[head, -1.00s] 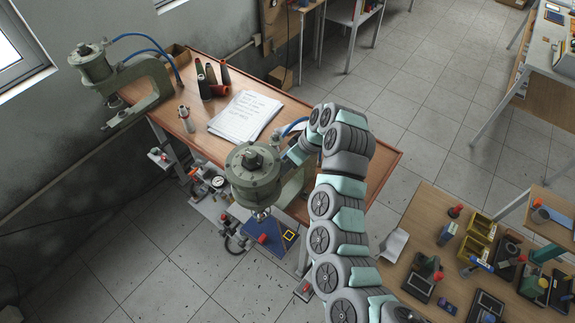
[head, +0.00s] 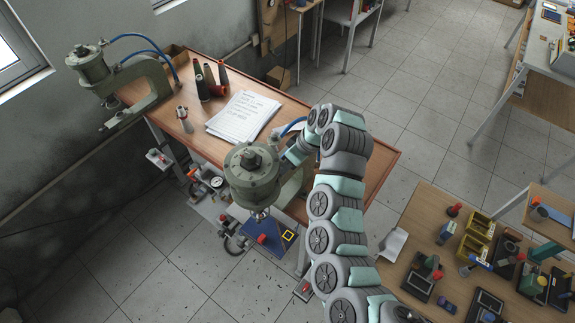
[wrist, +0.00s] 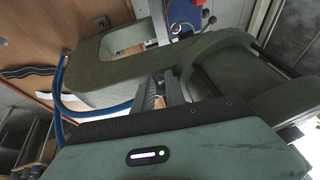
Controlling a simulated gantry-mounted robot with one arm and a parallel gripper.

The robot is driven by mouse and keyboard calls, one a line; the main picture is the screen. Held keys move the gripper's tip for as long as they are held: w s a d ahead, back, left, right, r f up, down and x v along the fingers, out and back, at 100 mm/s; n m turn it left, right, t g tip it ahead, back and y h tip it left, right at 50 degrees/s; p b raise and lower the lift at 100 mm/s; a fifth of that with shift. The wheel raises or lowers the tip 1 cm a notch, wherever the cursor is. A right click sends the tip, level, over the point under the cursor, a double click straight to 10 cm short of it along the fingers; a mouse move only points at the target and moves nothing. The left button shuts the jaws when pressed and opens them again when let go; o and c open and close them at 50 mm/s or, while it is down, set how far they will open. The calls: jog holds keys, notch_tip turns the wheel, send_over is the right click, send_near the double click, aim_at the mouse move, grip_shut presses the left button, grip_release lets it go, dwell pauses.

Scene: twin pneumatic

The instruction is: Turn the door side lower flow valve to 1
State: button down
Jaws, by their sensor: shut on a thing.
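Two grey-green pneumatic presses stand at the bench, one by the window and a nearer door side press (head: 252,172). My arm reaches down behind the nearer press, and its body hides my gripper in the head view. In the wrist view my gripper (wrist: 166,80) has its two grey fingers close together beside the green press frame (wrist: 110,62). They are shut on a small part between the tips, apparently the lower flow valve. The fingers mostly cover it, so its setting cannot be read.
A blue hose (wrist: 62,105) loops close to the left of my gripper. The wooden bench (head: 340,160) bears papers (head: 242,116) and several thread cones (head: 202,85). A second table (head: 415,225) with small parts stands at lower right. Tiled floor lies between.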

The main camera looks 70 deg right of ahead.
jog(key=shift+d+f+y+b, duration=0.15)
jog(key=shift+y+b, duration=0.15)
jog(key=shift+b, duration=0.5)
jog(key=y+b, duration=0.1)
jog(key=b, duration=0.2)
jog(key=m+t+y+b, duration=0.1)
jog(key=y+b, duration=0.1)
jog(key=b, duration=0.1)
jog(key=shift+s+d+f, duration=0.1)
jog(key=shift+d+f, duration=0.1)
jog(key=shift+d, duration=0.1)
jog(key=shift+d+t+y+b, duration=0.15)
jog(key=shift+y+b, duration=0.4)
jog(key=shift+b, duration=1)
jog(key=shift+t+y+b, duration=0.25)
jog(key=shift+y+b, duration=0.3)
jog(key=shift+b, duration=1)
jog(key=c, duration=1.6)
grip_release()
jog(key=shift+c, duration=0.2)
jog(key=shift+r, duration=0.1)
